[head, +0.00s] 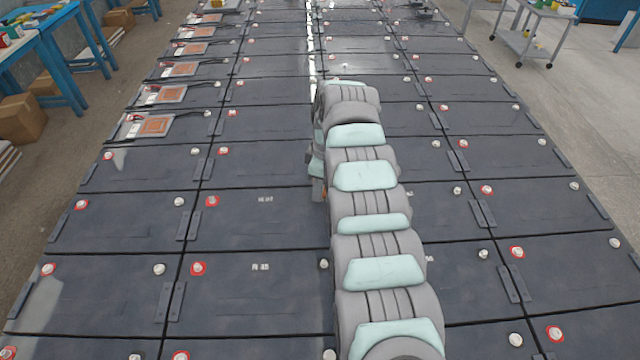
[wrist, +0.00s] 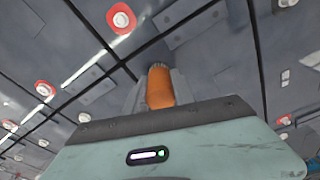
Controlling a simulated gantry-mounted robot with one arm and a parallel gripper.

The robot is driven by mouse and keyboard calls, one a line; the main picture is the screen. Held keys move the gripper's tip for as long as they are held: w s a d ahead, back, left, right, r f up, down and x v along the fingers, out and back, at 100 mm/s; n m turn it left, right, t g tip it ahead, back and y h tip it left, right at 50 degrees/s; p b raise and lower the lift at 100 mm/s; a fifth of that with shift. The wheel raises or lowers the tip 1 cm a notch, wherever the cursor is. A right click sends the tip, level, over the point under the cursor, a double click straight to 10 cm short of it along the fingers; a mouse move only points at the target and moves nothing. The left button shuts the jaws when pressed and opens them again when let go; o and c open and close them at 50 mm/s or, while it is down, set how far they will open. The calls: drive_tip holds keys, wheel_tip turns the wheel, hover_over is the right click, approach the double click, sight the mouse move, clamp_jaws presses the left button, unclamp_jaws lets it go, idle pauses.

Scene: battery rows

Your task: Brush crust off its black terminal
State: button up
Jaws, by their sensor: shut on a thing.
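My gripper (wrist: 159,86) is shut on an orange-handled brush (wrist: 160,92) in the wrist view. The brush's pale tip points away from the camera, and the handle's lower end is hidden behind my gripper. In the head view my gripper (head: 317,182) is mostly hidden by my arm, above the battery rows. Dark battery (head: 265,215) tops carry red-ringed terminals and plain terminals without a red ring. A plain terminal (head: 324,264) shows left of my arm; another (wrist: 287,3) is at the wrist view's top right. I cannot make out crust on any terminal. The brush appears apart from the terminals.
Flat pads with orange plates (head: 155,125) and cables lie along the left column. A blue bench (head: 55,45) and boxes (head: 22,118) stand at the left, a grey cart (head: 530,40) at the far right. Most battery tops are clear.

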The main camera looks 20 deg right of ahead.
drive_tip(key=shift+r+m+p, duration=0.15)
drive_tip(key=shift+m+p, duration=0.45)
drive_tip(key=shift+p, duration=0.05)
drive_tip(key=shift+m+p, duration=1.3)
drive_tip(key=shift+p, duration=0.35)
drive_tip(key=shift+a+m+p, duration=0.1)
drive_tip(key=shift+m+p, duration=0.75)
drive_tip(key=shift+m, duration=0.15)
drive_tip(key=m+h+p, duration=0.1)
drive_tip(key=m+p, duration=0.1)
drive_tip(key=m, duration=0.2)
drive_tip(key=shift+t, duration=0.3)
drive_tip(key=m, duration=0.3)
